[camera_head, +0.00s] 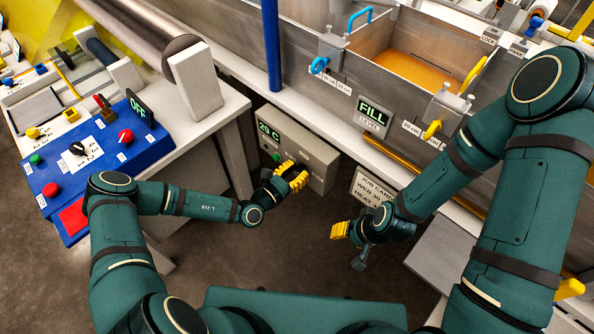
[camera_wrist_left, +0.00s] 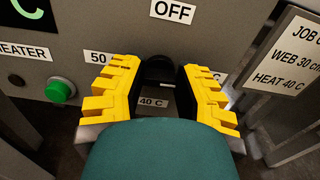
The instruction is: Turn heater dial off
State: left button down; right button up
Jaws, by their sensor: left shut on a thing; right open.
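The heater box (camera_head: 305,148) is a grey unit below the bath, with a display reading 29 C. Its dial (camera_wrist_left: 158,70) is a dark knob, seen in the left wrist view between my yellow fingers, with labels OFF (camera_wrist_left: 173,11) above, 50 at left and 40 C below. Where the dial points is hidden. My left gripper (camera_wrist_left: 160,88) is shut on the dial; in the head view the gripper (camera_head: 291,176) covers it. My right gripper (camera_head: 340,230) is open and empty, apart from the box, in front of the job card.
A green button (camera_wrist_left: 60,91) sits left of the dial. The job card (camera_head: 371,188) reads WEB 30 and HEAT 40 C. A blue control panel (camera_head: 95,160) stands at left. The bath (camera_head: 400,75) with its FILL display is above. Floor between my arms is clear.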

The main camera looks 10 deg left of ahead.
pick_arm(q)
jog(key=shift+r+n+p, duration=0.2)
jog(key=shift+n+p, duration=0.7)
jog(key=shift+n, duration=0.1)
jog(key=shift+n+p, duration=0.65)
jog(key=shift+n, duration=0.15)
jog(key=n+p, duration=0.1)
jog(key=n, duration=0.2)
jog(key=shift+w+f+n, duration=0.1)
jog(key=shift+f+n, duration=0.05)
jog(key=shift+n, duration=0.15)
jog(key=n+p, duration=0.1)
jog(key=n, duration=0.3)
jog(key=shift+a+f+n, duration=0.1)
jog(key=shift+n, duration=0.2)
jog(key=n, duration=0.5)
jog(key=shift+f+n, duration=0.1)
jog(key=shift+n, duration=0.2)
